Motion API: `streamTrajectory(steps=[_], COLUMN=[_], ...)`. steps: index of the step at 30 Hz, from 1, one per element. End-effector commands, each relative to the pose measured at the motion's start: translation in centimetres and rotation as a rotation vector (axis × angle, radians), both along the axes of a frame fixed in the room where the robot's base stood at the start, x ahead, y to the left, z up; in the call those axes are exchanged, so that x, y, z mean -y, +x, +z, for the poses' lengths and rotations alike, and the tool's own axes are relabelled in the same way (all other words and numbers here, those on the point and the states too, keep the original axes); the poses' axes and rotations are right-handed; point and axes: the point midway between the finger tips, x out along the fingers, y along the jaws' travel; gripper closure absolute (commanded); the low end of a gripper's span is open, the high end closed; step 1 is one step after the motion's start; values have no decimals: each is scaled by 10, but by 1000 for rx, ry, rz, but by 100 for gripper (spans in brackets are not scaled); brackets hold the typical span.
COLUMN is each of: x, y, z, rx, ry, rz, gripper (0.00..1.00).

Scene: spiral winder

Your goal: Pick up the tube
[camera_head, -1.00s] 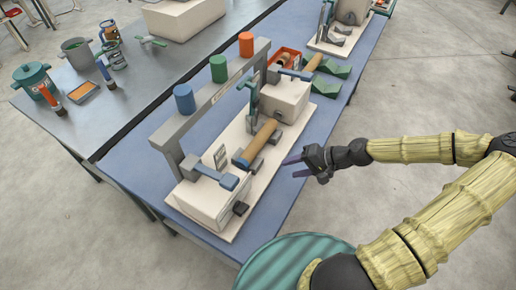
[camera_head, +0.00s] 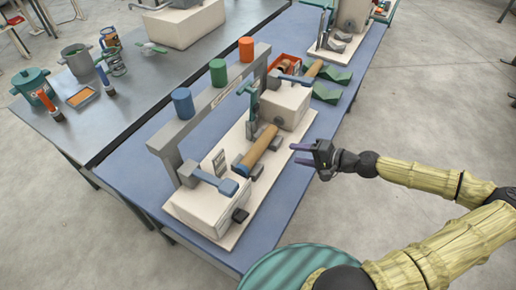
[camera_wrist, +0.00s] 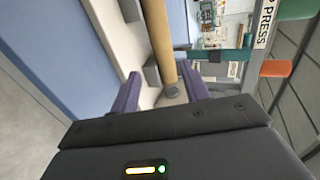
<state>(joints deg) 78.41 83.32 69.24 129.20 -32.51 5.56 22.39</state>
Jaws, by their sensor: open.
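The tube (camera_head: 259,147) is a tan cylinder lying on grey supports on the white winder base, between the machine's two pale blocks. It also shows in the wrist view (camera_wrist: 157,32), running from the top edge down to between my fingers in the picture. My gripper (camera_head: 296,154) is open and empty, just right of the tube in the head view, with a gap between. In the wrist view the two purple fingers (camera_wrist: 163,88) stand apart on either side of the tube's line. The tube's lower end meets a round grey end piece (camera_wrist: 172,92).
A grey overhead bar (camera_head: 215,110) carries blue, green and orange cylinders beside the tube. A blue lever (camera_head: 215,180) sits on the front block (camera_head: 203,207). Another tan tube (camera_head: 313,69) and green V-shaped blocks (camera_head: 333,82) lie farther back.

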Motion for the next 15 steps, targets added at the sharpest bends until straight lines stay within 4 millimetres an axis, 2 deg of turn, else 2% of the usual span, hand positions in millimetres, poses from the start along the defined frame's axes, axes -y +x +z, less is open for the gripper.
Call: streamTrajectory(steps=[15], x=[-61], y=[40], z=[-29], rx=[-1], ry=[0], rz=[2], gripper=[54])
